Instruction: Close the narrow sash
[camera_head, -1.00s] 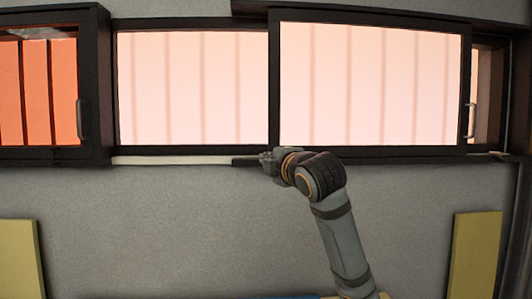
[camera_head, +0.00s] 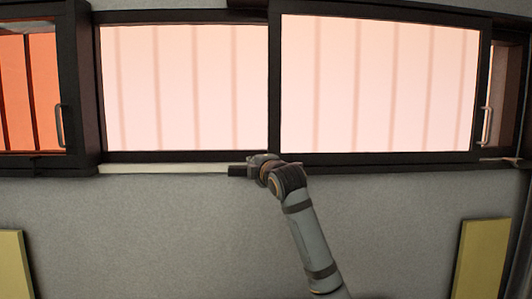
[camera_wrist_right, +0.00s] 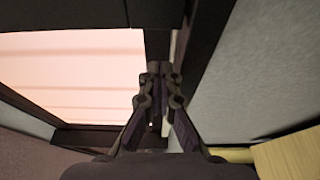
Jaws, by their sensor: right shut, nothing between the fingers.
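The window has dark-framed sashes. A wide pale-pink sash (camera_head: 380,85) stands in front on the right, overlapping the pale pane (camera_head: 185,85) beside it. At the far left is an orange pane (camera_head: 30,90) with an upright handle (camera_head: 60,125). Another upright handle (camera_head: 487,125) is by the right edge of the wide sash, next to a narrow gap. I cannot tell which is the narrow sash. My right gripper (camera_head: 238,170) is shut and empty at the sill, pointing left, below the wide sash's left edge. In the wrist view its fingertips (camera_wrist_right: 159,72) meet beside a dark frame. My left gripper is not in view.
A pale sill strip (camera_head: 165,168) runs under the middle pane. The grey wall (camera_head: 150,225) below is clear. Yellowish panels stand at the lower left (camera_head: 12,265) and lower right (camera_head: 482,262). A dark wall edge (camera_head: 525,110) bounds the right side.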

